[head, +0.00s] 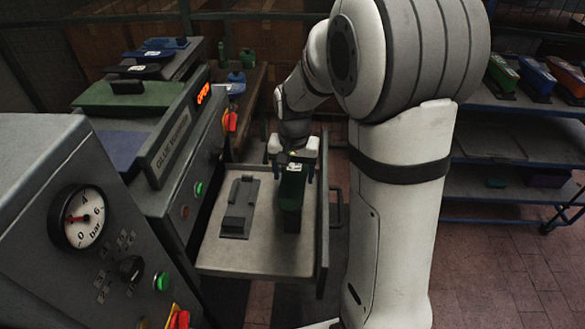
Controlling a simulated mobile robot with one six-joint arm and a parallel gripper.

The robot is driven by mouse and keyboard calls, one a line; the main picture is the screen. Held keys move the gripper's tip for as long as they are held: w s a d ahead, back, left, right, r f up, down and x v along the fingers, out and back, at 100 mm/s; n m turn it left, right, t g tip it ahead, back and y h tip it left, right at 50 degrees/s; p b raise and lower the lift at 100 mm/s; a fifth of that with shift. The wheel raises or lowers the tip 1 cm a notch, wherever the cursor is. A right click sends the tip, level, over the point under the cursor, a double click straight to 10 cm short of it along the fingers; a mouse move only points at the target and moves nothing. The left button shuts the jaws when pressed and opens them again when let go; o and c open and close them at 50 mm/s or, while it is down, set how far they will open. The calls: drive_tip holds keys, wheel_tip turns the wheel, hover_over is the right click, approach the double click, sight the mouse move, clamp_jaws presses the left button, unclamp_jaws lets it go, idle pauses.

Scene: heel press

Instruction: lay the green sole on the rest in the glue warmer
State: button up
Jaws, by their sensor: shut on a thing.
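The glue warmer (170,141) is the labelled grey machine at left, with its drawer (265,258) pulled out. A dark grey rest (240,196) lies bare on the left part of the drawer floor. My gripper (293,174) is over the right part of the drawer, shut on the green sole (291,208). The sole is right of the rest and apart from it, its long side running toward the camera. I cannot tell whether its underside touches the drawer floor. My gripper partly hides its far end.
A press with a gauge (83,217) stands at front left. The drawer's right wall (323,215) rises beside the sole. Another green piece (128,94) lies on the warmer's top. A shelf rack (515,147) with coloured shoe parts stands at right.

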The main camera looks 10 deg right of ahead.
sight(294, 179)
drive_tip(key=shift+s+f+b, duration=0.1)
drive_tip(key=shift+f+b, duration=3.45)
drive_tip(key=shift+f, duration=1.5)
drive_tip(key=shift+f+b, duration=0.4)
drive_tip(key=shift+f, duration=0.1)
drive_tip(key=o, duration=1.1)
drive_tip(key=shift+r, duration=3.95)
drive_tip(key=shift+s, duration=0.1)
